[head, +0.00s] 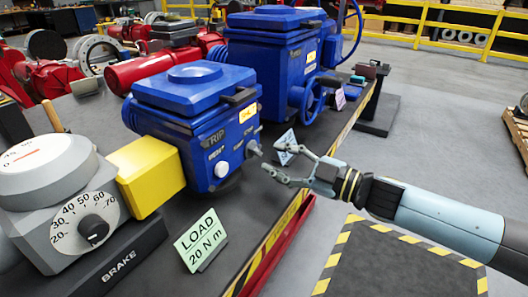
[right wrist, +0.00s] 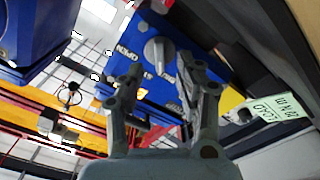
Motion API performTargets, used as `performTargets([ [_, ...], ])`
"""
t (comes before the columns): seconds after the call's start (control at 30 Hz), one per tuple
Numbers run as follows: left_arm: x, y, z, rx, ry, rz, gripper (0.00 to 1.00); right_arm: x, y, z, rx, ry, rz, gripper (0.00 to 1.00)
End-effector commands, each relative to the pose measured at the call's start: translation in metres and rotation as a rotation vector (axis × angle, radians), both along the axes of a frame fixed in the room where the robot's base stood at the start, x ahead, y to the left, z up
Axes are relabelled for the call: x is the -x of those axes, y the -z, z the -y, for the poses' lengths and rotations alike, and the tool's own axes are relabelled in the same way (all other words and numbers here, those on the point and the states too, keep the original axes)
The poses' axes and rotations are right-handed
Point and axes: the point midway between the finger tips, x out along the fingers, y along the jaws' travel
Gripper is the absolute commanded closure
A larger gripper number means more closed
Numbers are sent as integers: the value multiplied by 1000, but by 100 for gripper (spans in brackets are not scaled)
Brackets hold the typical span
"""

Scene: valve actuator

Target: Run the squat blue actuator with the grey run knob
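The squat blue actuator (head: 198,118) sits on the dark bench, joined to a yellow block on its left. Its front face carries a pale round knob (head: 221,169) and a grey knob (head: 253,147) further right. In the right wrist view a grey knob (right wrist: 158,52) with a bar grip shows on the blue face, beyond and between my fingertips. My right gripper (head: 272,158) is open and empty, its fingers pointing at the grey knob with a small gap; it also shows in the right wrist view (right wrist: 162,68). My left gripper is not in view.
A brake dial unit (head: 88,222) and a green LOAD 20 N m card (head: 201,240) stand at the front. A small pale card (head: 286,146) stands behind my fingers. A taller blue actuator (head: 275,60) with a handwheel stands behind.

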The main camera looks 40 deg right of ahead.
Motion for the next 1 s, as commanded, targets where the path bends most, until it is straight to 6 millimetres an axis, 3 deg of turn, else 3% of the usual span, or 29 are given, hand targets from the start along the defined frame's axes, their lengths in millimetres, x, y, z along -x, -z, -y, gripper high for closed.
performTargets([
  [0.23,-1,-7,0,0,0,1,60,-33,-2,-13,-2,0,1,64],
  [0.6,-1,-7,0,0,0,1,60,-38,0,-16,-2,-1,-1,64],
  [0.87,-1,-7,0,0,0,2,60,-38,0,-16,-1,0,-2,98],
  [1.0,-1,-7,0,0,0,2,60,-38,0,-16,-1,0,-2,100],
])
